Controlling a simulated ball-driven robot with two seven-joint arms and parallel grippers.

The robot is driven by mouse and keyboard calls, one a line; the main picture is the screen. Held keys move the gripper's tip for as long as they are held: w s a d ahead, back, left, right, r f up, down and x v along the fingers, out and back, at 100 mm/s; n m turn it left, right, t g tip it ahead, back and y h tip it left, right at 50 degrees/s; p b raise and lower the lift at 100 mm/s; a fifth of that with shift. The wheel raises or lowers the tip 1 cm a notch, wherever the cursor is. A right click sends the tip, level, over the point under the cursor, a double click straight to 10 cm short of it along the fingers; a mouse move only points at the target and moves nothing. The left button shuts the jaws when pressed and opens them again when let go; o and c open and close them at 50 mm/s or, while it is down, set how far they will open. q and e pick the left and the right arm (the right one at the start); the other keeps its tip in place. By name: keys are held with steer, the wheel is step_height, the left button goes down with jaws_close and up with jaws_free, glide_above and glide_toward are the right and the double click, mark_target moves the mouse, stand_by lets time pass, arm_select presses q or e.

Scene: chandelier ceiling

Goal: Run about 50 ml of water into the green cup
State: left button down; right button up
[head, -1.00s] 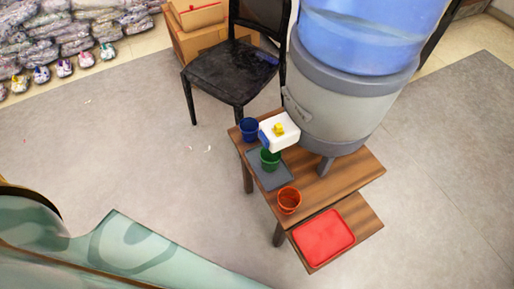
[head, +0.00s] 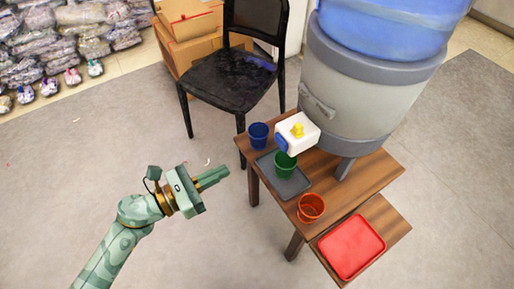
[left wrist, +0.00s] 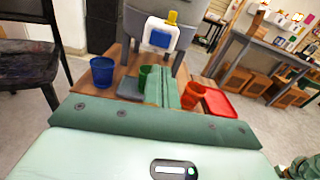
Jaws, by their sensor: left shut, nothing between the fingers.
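The green cup (head: 285,165) stands on a dark grey tray (head: 293,186) on the wooden table, below the white tap block (head: 300,132) with its yellow knob (head: 297,130) and blue front. The tap is on the large water dispenser (head: 365,85). In the left wrist view the green cup (left wrist: 145,72) is partly hidden behind my fingers. My left gripper (head: 224,174) is shut and empty, left of the table and apart from the cup, its fingers pointing towards the table.
A blue cup (head: 258,134) stands behind the green cup and an orange-red cup (head: 311,207) in front of it. A red tray (head: 351,247) lies on a lower shelf. A black chair (head: 235,80) stands behind the table.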

mark_target(279, 143)
arm_select(q)
steer(key=shift+m, duration=0.4)
arm_select(e)
steer(key=shift+a, duration=0.15)
steer(key=shift+s+a, duration=0.1)
steer(key=shift+a, duration=0.2)
